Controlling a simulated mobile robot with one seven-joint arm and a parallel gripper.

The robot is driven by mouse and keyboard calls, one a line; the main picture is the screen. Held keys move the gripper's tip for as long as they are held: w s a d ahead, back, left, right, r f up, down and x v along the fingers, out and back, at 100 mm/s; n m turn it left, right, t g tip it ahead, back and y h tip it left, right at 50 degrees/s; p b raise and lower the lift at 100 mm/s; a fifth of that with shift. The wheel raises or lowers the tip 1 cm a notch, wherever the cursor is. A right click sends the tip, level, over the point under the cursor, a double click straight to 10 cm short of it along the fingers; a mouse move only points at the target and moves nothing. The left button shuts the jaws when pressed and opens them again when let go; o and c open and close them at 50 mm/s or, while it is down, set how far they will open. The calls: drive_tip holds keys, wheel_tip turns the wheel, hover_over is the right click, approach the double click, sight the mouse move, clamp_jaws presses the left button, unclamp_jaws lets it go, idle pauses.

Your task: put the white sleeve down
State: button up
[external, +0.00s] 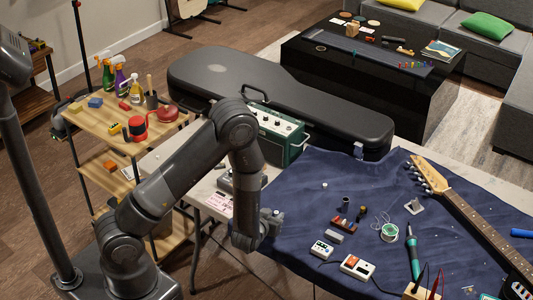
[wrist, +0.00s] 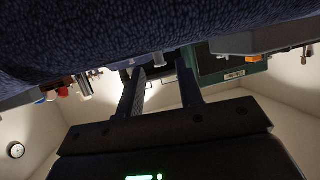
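My gripper (external: 270,222) is low over the near left edge of the blue cloth (external: 305,220). In the wrist view, which is upside down, its two fingers (wrist: 160,66) are apart.
The cloth holds a dark cylinder (external: 345,204), pedals (external: 357,267), a solder spool (external: 389,232), a soldering iron (external: 412,255) and a guitar neck (external: 470,215). A green amplifier (external: 275,135) and black case (external: 280,90) stand behind. Bare cloth lies around the white piece.

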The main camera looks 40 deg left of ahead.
drive_tip(key=v, duration=0.5)
drive_tip(key=shift+s+r, duration=0.1)
drive_tip(key=shift+s, duration=0.05)
drive_tip(key=shift+s+r, duration=0.1)
drive_tip(key=shift+r, duration=0.05)
wheel_tip(320, 180, up, 19)
drive_tip(key=a+g+h, duration=0.2)
drive_tip(key=g+h, duration=0.2)
drive_tip(key=h, duration=0.1)
drive_tip(key=s+a+r+m+g+y, duration=0.1)
drive_tip(key=s+a+r+g, duration=0.1)
drive_tip(key=s+a+r, duration=0.4)
drive_tip(key=s+a+r+m+g+y, duration=0.1)
drive_tip(key=s+a+r, duration=0.5)
drive_tip(key=s, duration=0.7)
drive_tip(key=shift+s+a+r+g, duration=0.3)
drive_tip(key=shift+a+r+g, duration=0.1)
drive_tip(key=shift+a, duration=0.15)
drive_tip(key=shift+c, duration=0.5)
